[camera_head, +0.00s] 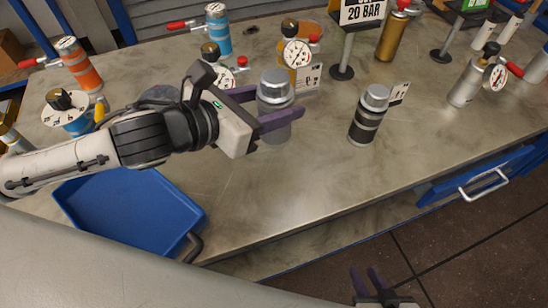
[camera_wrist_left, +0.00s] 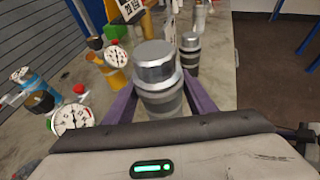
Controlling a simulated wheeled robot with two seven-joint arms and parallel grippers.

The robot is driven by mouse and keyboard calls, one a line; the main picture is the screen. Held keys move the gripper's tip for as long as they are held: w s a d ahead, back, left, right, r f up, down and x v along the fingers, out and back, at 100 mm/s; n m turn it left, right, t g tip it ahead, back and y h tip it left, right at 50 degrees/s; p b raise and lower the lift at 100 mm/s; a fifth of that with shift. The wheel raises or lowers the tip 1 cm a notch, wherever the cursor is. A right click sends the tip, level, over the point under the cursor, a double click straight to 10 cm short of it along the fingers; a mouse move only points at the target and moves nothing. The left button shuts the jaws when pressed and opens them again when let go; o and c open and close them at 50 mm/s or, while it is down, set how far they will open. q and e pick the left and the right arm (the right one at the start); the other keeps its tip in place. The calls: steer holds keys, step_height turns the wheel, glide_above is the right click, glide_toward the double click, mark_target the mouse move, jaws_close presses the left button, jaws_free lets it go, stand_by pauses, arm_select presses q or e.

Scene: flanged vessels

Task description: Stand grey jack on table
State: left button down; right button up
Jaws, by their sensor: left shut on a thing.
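The grey jack (camera_head: 275,92), a grey cylinder with a shiny silver cap, is upright between the purple fingers of my left gripper (camera_head: 278,108). The fingers are shut on its sides. In the left wrist view, the grey jack (camera_wrist_left: 158,72) stands between both fingers, its lower end hidden by the gripper body. I cannot tell whether its base touches the table (camera_head: 310,185). My right gripper (camera_head: 366,272) shows at the bottom of the head view, away from the table, with its purple fingers apart and nothing between them.
A dark banded jack with a silver cap (camera_head: 366,115) stands to the right. Gauged vessels, including a yellow one (camera_head: 290,50), stand behind. A blue tray (camera_head: 130,205) lies at the front left. An open blue drawer (camera_head: 478,182) is at right. The table's front middle is clear.

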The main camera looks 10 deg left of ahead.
mark_target(276, 137)
arm_select(q)
step_height(276, 137, down, 9)
steer(key=shift+d+r+b, duration=0.1)
steer(key=shift+r+b, duration=0.1)
steer(key=shift+b, duration=0.65)
steer(key=shift+f, duration=0.3)
steer(key=shift+f, duration=0.15)
steer(key=shift+f, duration=0.1)
steer(key=c, duration=0.8)
jaws_free()
steer(key=shift+s+f, duration=0.1)
steer(key=shift+f, duration=0.05)
